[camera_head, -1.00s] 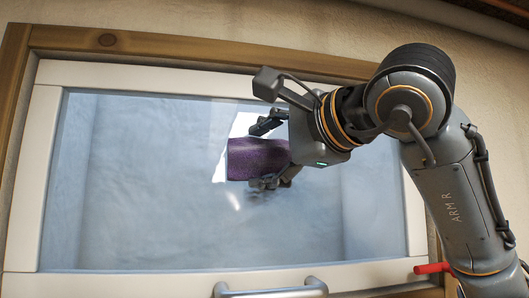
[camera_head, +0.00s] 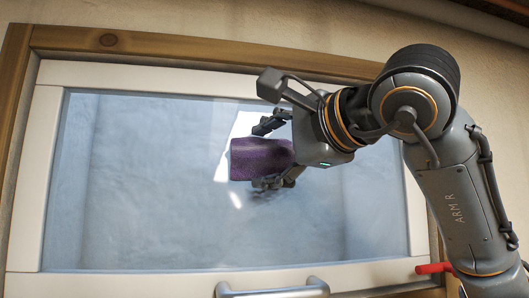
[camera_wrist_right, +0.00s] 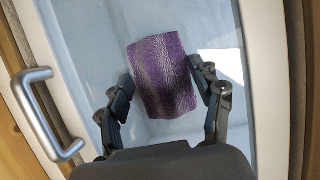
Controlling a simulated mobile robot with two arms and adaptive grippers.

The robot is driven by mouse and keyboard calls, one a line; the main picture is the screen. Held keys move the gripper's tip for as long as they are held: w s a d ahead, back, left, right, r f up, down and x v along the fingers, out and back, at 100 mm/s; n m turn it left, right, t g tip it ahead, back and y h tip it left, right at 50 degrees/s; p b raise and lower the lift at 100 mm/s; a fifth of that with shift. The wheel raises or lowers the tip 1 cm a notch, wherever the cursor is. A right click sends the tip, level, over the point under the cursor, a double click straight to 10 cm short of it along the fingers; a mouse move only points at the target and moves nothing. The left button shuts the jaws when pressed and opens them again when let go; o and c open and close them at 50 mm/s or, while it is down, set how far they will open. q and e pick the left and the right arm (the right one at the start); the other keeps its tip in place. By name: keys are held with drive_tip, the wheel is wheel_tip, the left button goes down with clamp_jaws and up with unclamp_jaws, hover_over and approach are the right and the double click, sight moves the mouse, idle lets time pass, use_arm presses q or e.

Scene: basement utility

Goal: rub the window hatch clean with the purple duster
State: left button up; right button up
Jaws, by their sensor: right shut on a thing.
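The window hatch is a white frame (camera_head: 28,190) around a hazy, bluish pane (camera_head: 150,200). The purple duster (camera_head: 258,158) is in front of the middle of the pane; it also shows in the right wrist view (camera_wrist_right: 163,75). My right gripper (camera_head: 272,152) is shut on the duster, with one finger on each side of it. In the right wrist view the fingers (camera_wrist_right: 165,92) flank the duster over the pane. I cannot tell for sure whether the duster touches the glass. My left gripper is not in view.
A metal handle (camera_head: 272,291) sits on the lower frame; it is at the left in the right wrist view (camera_wrist_right: 45,112). A red lever (camera_head: 434,268) is at the lower right. A wooden surround (camera_head: 180,47) borders the hatch. A bright reflection lies on the pane.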

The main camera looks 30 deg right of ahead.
drive_tip(key=shift+w+a, duration=0.2)
drive_tip(key=shift+a, duration=0.3)
drive_tip(key=shift+s+d+f+b, duration=0.1)
drive_tip(key=shift+d+f+b, duration=0.3)
drive_tip(key=shift+f+b, duration=0.45)
drive_tip(key=shift+s+d+f+b, duration=0.1)
drive_tip(key=shift+d+f+b, duration=0.45)
drive_tip(key=shift+f, duration=0.45)
drive_tip(key=shift+s+d+f+b, duration=0.1)
drive_tip(key=shift+d+f+b, duration=0.2)
drive_tip(key=shift+f+b, duration=0.6)
drive_tip(key=shift+f, duration=0.15)
drive_tip(key=shift+d, duration=0.1)
drive_tip(key=shift+s+d, duration=0.1)
drive_tip(key=shift+s+d, duration=0.1)
drive_tip(key=shift+d, duration=0.3)
drive_tip(key=shift+a, duration=0.15)
